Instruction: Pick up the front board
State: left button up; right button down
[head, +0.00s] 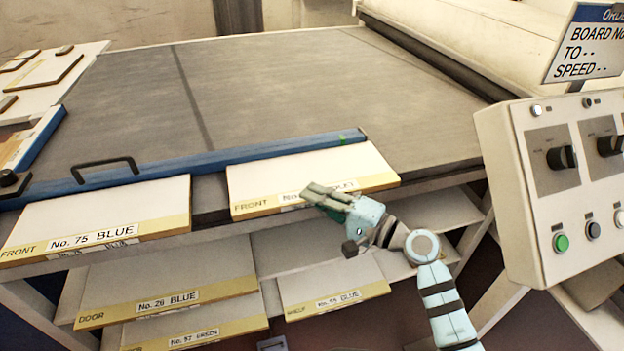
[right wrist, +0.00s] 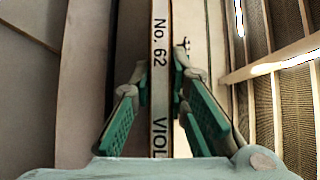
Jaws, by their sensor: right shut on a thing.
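The front board No. 62 (head: 310,172) is white with a yellow edge strip marked FRONT, and lies at the near edge of the grey table, right of centre. My right gripper (head: 325,196) reaches it from below right and is shut on its front edge, covering part of the label. In the right wrist view the board's labelled edge (right wrist: 160,50), reading "No. 62 VIOL", stands between the green finger pads. Another FRONT board, No. 75 BLUE (head: 100,212), lies to its left. My left gripper is not in view.
A blue bar (head: 220,160) with a black handle runs behind both boards. Shelves below hold the No. 26 BLUE board (head: 165,285) and others. A control panel (head: 545,200) stands close on the right. The grey table (head: 270,90) behind the bar is clear.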

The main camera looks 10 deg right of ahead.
notch_tip(320, 180, up, 20)
jog(key=p, duration=0.7)
